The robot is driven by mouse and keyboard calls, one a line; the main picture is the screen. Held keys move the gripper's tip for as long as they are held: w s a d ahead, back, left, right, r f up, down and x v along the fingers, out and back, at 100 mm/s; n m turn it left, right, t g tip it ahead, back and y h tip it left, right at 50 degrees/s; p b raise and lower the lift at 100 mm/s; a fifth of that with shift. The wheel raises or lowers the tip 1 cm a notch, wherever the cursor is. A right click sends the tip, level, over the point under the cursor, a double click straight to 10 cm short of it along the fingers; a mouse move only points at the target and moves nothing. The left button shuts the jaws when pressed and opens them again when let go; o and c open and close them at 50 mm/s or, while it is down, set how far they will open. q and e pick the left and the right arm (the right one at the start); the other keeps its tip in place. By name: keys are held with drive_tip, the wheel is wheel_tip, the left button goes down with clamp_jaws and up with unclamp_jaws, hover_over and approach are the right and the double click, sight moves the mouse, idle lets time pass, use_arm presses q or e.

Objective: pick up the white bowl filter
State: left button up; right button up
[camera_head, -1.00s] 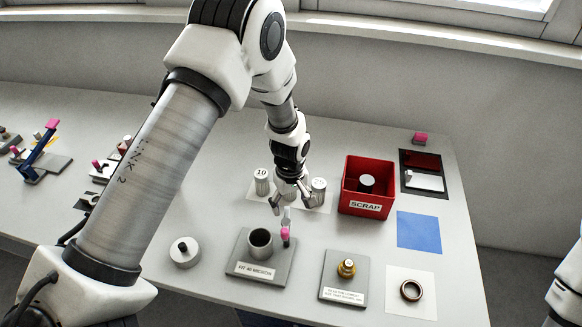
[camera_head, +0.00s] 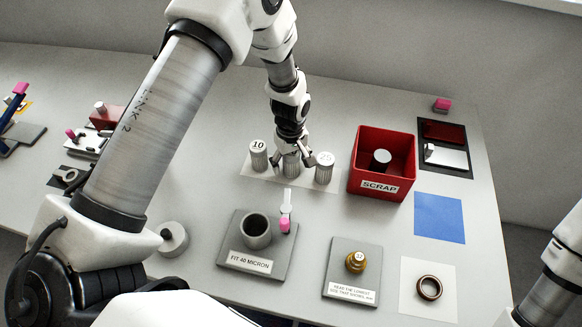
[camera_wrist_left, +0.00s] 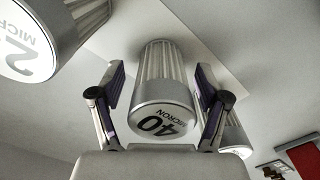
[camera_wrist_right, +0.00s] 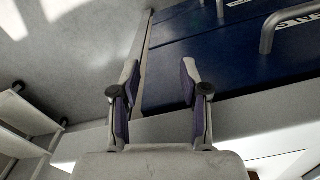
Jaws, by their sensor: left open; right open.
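Three pale pleated filters with grey numbered caps stand upright in a row on a white mat (camera_head: 250,178). The left one is marked 10 (camera_head: 258,160), the right one 25 (camera_head: 324,172). The middle filter (camera_head: 291,167) is marked 40 MICRON in the left wrist view (camera_wrist_left: 160,85). My left gripper (camera_head: 291,158) is open, with one finger on each side of the middle filter. In the left wrist view its fingers stand apart from the filter's sides. My right gripper (camera_wrist_right: 155,95) is open and empty, away from the filters.
A plate labelled FIT 40 MICRON (camera_head: 232,258) holds an open grey cup (camera_head: 256,232) and a pink-tipped tool (camera_head: 286,218). A red SCRAP bin (camera_head: 400,150) stands right of the filters. A brass piece (camera_head: 356,262) and a dark ring (camera_head: 429,287) lie nearer the front.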

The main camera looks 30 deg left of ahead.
use_arm(q)
drive_tip(key=shift+r, duration=0.15)
drive_tip(key=shift+s+d+r, duration=0.1)
drive_tip(key=shift+d+r, duration=0.05)
drive_tip(key=shift+c, duration=0.4)
drive_tip(key=shift+s+r, duration=0.1)
drive_tip(key=shift+s, duration=0.05)
drive_tip(key=c, duration=1.3)
wheel_tip(320, 180, up, 10)
drive_tip(key=p, duration=0.8)
drive_tip(key=shift+r, duration=0.1)
drive_tip(key=shift+w+f, duration=0.2)
drive_tip(key=shift+f, duration=0.05)
